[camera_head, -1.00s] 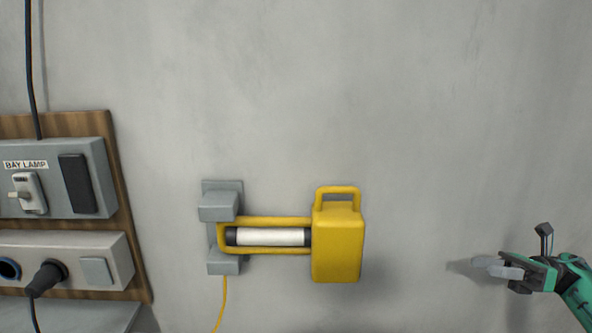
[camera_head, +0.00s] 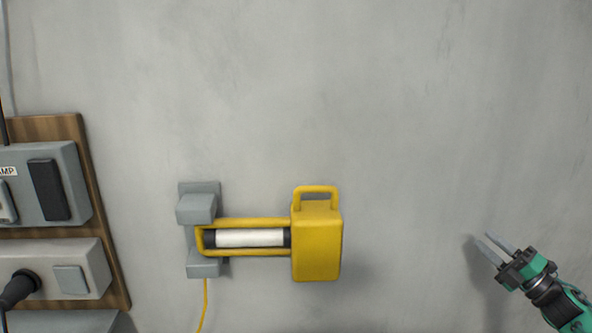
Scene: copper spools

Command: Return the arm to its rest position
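My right gripper (camera_head: 487,246) is at the lower right of the head view, at the end of a green and black arm. Its two grey fingers stand slightly apart with nothing between them. It is in front of the bare wall, to the right of the yellow lamp (camera_head: 317,243) and apart from it. My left gripper is not in the picture.
The yellow lamp, with a white tube, sits in a grey wall bracket (camera_head: 197,208); a yellow cord (camera_head: 204,305) hangs below. At left, a wooden board (camera_head: 97,190) carries a switch box (camera_head: 75,165) and a socket strip (camera_head: 98,268) with a black plug (camera_head: 20,287). The wall between lamp and gripper is clear.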

